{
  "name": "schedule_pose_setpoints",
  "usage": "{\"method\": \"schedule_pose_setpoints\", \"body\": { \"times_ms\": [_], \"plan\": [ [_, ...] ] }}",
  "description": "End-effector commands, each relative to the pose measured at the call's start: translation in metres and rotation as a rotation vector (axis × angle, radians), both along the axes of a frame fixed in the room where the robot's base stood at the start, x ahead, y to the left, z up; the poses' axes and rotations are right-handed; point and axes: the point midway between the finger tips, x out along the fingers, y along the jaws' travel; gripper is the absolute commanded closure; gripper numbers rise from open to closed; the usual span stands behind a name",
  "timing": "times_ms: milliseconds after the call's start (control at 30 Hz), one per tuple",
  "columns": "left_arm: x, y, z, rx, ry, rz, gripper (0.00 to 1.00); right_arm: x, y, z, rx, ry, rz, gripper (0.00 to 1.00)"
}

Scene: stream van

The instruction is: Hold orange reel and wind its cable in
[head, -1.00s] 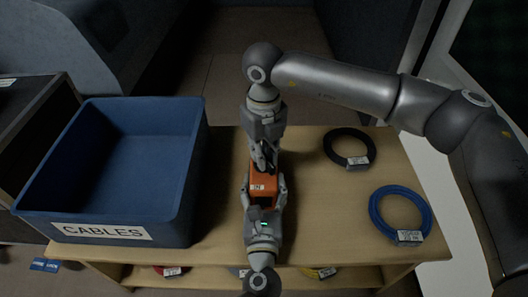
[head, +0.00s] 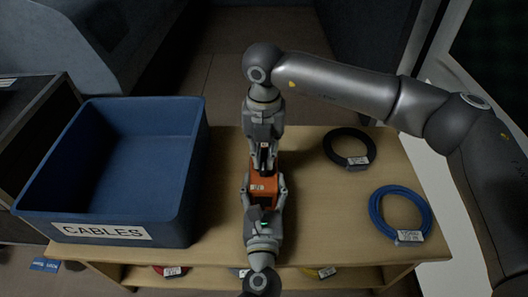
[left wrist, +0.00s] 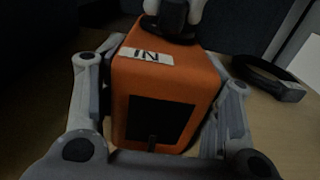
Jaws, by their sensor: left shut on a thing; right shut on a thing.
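The orange reel (head: 265,192) is a boxy orange case with a white label reading "IN". It is in the middle of the table, and it fills the left wrist view (left wrist: 203,78), where a dark panel shows on its near face. My left gripper (head: 265,182) comes from the near side, with one finger on each side of the case, shut on it. My right gripper (head: 264,158) comes from the far side and is shut at the reel's dark crank (left wrist: 160,32) on top. The fingertips largely hide the crank's handle. No loose cable from the reel is visible.
A blue bin (head: 190,190) marked "CABLES" stands at the left of the wooden table (head: 320,225) and looks empty. A black cable coil (head: 330,154) and a blue coil (head: 376,215) lie at the right. More coils show on the shelf below.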

Motion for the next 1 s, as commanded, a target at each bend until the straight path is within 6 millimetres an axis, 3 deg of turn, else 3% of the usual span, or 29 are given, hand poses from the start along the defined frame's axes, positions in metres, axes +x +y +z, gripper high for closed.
{"method": "schedule_pose_setpoints", "body": {
  "times_ms": [400,433,600,1000],
  "plan": [
    [-0.0006,-0.0007,-0.0001,0.0,0.001,-0.002,0.7,0.0022,-0.0002,0.0015,0.002,-0.007,-0.011,1.0],
    [-0.0006,-0.0007,-0.0001,0.0,0.001,-0.002,0.7,0.0022,-0.0002,0.0015,0.002,-0.007,-0.011,0.84],
    [-0.0005,-0.0006,0.0,-0.001,0.0,-0.001,0.7,0.0016,-0.0002,0.001,0.002,-0.005,-0.009,0.63],
    [0.0,-0.0001,0.0005,-0.001,-0.001,0.0,0.7,0.0009,0.0001,0.0076,0.001,-0.003,-0.007,0.63]
  ]
}}
